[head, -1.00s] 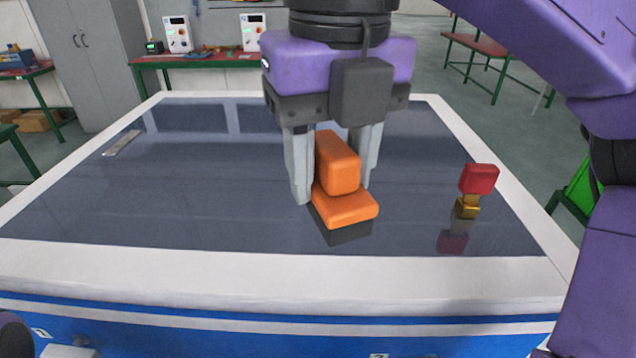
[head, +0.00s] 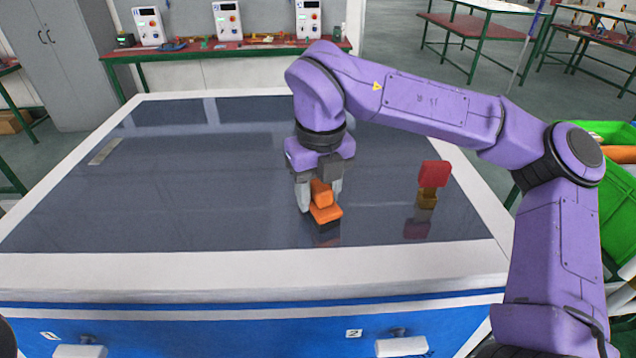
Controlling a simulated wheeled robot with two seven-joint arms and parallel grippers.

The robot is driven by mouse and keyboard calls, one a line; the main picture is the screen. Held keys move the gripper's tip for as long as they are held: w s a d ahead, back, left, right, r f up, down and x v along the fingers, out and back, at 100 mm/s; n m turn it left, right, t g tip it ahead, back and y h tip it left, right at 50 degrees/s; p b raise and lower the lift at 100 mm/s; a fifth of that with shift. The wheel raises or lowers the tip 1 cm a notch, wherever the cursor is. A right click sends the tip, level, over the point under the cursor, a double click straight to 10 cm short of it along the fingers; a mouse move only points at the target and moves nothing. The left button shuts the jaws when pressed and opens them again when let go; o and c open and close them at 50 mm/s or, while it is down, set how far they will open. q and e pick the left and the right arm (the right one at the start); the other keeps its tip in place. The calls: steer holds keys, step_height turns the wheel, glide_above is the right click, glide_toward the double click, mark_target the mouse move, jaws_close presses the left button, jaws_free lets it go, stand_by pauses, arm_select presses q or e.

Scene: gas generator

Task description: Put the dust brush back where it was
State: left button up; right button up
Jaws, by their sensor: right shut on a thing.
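The dust brush (head: 326,213) has an orange handle and dark bristles (head: 327,228). It is between the fingers of my right gripper (head: 320,198), which is shut on its upright orange grip. The brush is low over the dark glossy tabletop, near its front edge. The bristles look to be at or just above the surface; I cannot tell whether they touch. My left gripper is not in view.
A flat metal strip (head: 104,152) lies at the far left. The tabletop (head: 190,190) between is clear. A green bin (head: 612,190) stands at the right.

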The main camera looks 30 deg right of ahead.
mark_target(318, 183)
steer(key=shift+w+f, duration=0.1)
steer(key=shift+w, duration=0.05)
steer(key=o, duration=1.2)
steer(key=shift+a, duration=0.1)
steer(key=r, duration=0.3)
steer(key=r+b, duration=0.1)
steer(key=r, duration=0.7)
steer(key=shift+s, duration=0.4)
steer(key=shift+r, duration=0.55)
